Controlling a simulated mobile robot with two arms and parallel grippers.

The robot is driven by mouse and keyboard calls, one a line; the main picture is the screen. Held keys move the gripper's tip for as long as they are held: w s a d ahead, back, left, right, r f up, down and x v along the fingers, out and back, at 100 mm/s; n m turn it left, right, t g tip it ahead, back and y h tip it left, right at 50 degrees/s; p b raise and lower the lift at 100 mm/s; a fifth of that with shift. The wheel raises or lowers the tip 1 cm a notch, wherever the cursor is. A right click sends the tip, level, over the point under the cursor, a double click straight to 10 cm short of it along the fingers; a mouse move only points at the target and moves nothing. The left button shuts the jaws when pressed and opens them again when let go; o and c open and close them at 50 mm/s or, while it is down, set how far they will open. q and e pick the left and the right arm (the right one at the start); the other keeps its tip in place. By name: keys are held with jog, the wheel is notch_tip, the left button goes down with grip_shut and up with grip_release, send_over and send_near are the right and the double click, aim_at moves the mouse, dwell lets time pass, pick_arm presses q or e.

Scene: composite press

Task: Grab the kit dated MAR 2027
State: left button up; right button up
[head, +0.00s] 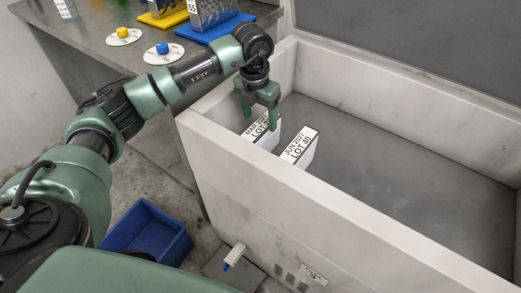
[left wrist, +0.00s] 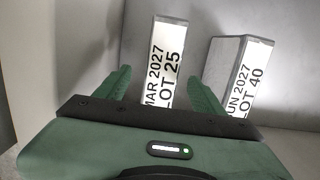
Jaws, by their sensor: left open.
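The kit labelled MAR 2027, LOT 25 (head: 262,138) stands in the white-walled chest near its left corner. It also shows in the left wrist view (left wrist: 166,50), between my finger tips. My left gripper (head: 258,117) is open and directly over this kit, with one finger at each side; I cannot tell whether they touch it. In the head view the gripper partly hides its label. A second kit labelled JUN 2027, LOT 40 (head: 299,148) stands just to the right; in the left wrist view (left wrist: 238,75) it is close beside my right-hand finger. My right gripper is not in view.
The chest (head: 330,210) has thick raised walls and a raised lid (head: 430,35) behind; its floor is bare to the right. A grey table (head: 85,45) holds bins and round discs with knobs. A blue bin (head: 150,230) sits on the floor.

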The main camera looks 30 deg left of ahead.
aim_at(260, 142)
pick_arm(q)
jog(key=shift+f, duration=0.45)
notch_tip(260, 142, down, 7)
jog(key=shift+d+f+b, duration=0.1)
jog(key=shift+b, duration=0.35)
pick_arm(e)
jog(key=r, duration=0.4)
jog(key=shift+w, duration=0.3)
pick_arm(q)
jog(key=shift+c, duration=0.3)
grip_shut()
